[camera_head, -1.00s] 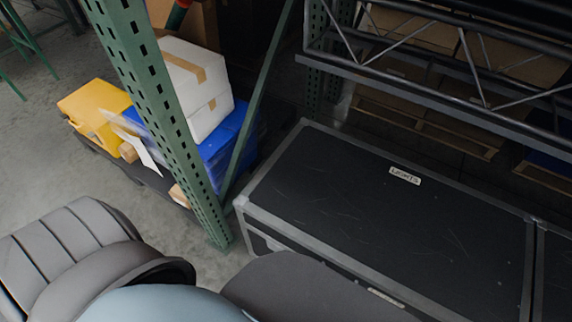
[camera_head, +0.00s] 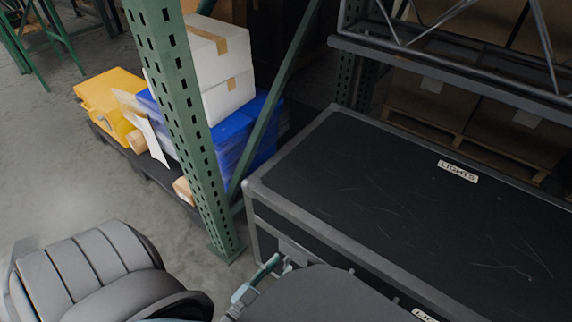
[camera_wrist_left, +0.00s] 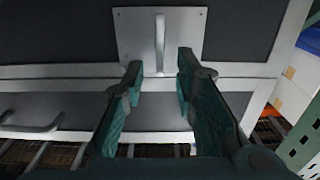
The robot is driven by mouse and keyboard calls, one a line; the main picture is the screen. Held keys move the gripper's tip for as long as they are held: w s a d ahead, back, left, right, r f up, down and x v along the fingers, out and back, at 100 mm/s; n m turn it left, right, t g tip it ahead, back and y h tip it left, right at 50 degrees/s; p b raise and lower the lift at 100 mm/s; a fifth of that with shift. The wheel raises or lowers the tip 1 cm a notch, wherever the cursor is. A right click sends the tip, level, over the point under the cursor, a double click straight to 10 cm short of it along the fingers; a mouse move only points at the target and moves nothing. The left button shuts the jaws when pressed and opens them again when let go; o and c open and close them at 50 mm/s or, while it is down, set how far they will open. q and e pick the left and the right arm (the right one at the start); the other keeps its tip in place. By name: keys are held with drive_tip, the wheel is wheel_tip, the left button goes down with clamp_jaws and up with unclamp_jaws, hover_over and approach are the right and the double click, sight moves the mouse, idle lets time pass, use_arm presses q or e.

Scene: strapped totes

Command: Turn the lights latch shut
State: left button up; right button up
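The black case with grey metal edges and a LIGHTS label (camera_head: 458,171) fills the right of the head view. In the left wrist view, the latch is a pale metal plate (camera_wrist_left: 135,38) on the case's dark face, with a bar-shaped handle (camera_wrist_left: 160,42) running up and down in the picture. My left gripper (camera_wrist_left: 158,75) is open, its teal fingers apart on either side of the handle's lower end; I cannot tell whether they touch it. In the head view my left gripper (camera_head: 262,277) shows partly at the case's near left corner. My right gripper is not in view.
A green rack upright (camera_head: 185,125) stands just left of the case. Behind it are a yellow case (camera_head: 108,95), blue totes (camera_head: 235,130) and white boxes (camera_head: 222,60). A metal truss (camera_head: 450,65) lies above the case's far side. Grey floor is open at left.

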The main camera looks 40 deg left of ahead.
sight(286, 260)
use_arm(q)
drive_tip(key=w, duration=0.3)
drive_tip(key=shift+w, duration=0.25)
drive_tip(key=shift+f, duration=0.1)
clamp_jaws()
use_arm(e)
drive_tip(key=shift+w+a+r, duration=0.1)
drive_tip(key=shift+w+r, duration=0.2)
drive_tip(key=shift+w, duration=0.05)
